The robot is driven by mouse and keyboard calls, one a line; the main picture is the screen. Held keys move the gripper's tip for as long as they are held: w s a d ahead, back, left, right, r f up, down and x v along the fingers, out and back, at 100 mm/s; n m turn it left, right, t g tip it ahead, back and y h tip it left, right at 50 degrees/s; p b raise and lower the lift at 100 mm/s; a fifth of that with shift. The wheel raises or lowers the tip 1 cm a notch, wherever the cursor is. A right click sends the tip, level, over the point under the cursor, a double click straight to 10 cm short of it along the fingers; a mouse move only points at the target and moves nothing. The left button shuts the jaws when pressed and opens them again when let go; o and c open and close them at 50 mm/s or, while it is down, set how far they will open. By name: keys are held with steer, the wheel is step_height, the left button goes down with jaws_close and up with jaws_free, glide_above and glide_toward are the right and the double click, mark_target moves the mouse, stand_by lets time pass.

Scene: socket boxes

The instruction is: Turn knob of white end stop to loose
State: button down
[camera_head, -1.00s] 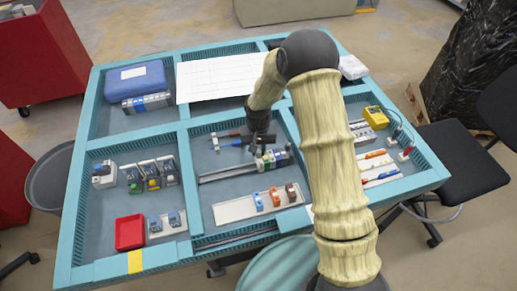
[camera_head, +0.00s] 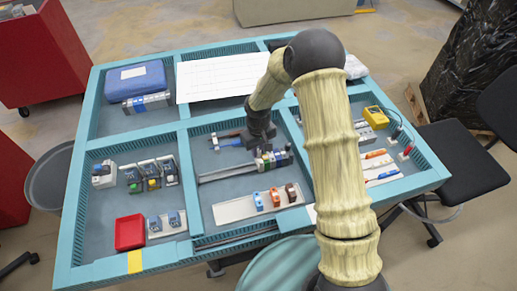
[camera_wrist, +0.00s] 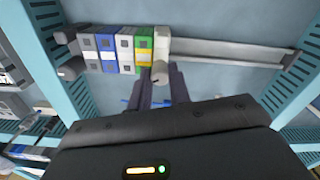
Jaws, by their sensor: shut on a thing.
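A white end stop (camera_wrist: 162,42) sits at the right end of the row of terminal blocks in the wrist view. Its round grey-white knob (camera_wrist: 160,72) faces my gripper. My gripper's (camera_wrist: 160,76) two dark fingers lie on either side of this knob and are shut on it. In the head view my gripper (camera_head: 262,143) is over the left end of the block row, and its body hides most of the end stop there. Another end stop with a similar knob (camera_wrist: 71,69) shows at the left end of the row in the wrist view.
Blue, white and green-yellow terminal blocks (camera_wrist: 106,45) stand against the white end stop. The bare metal rail (camera_wrist: 225,52) runs on beside it. A blue screwdriver (camera_head: 229,143) lies close to my gripper. A tray of orange and brown blocks (camera_head: 236,211) is in front.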

steer(key=n, duration=0.3)
steer(key=shift+r+n, duration=0.1)
steer(key=shift+n, duration=0.3)
steer(key=n+p, duration=0.1)
steer(key=n, duration=0.2)
steer(key=shift+n, duration=0.3)
steer(key=n+p, duration=0.1)
steer(key=n, duration=0.2)
steer(key=shift+w+n, duration=0.1)
steer(key=shift+n, duration=0.2)
steer(key=n+p, duration=0.1)
steer(key=n, duration=0.3)
steer(key=shift+n, duration=0.3)
steer(key=n+p, duration=0.2)
steer(key=n, duration=0.1)
steer(key=shift+r+n, duration=0.1)
steer(key=shift+n, duration=0.2)
steer(key=n+p, duration=0.1)
steer(key=n, duration=0.2)
steer(key=shift+n, duration=0.3)
steer(key=n+p, duration=0.1)
steer(key=n, duration=0.2)
steer(key=shift+n+p, duration=0.3)
steer(key=shift+p, duration=0.05)
steer(key=n+p, duration=0.1)
steer(key=n, duration=0.2)
steer(key=shift+w, duration=0.1)
steer(key=shift+n, duration=0.4)
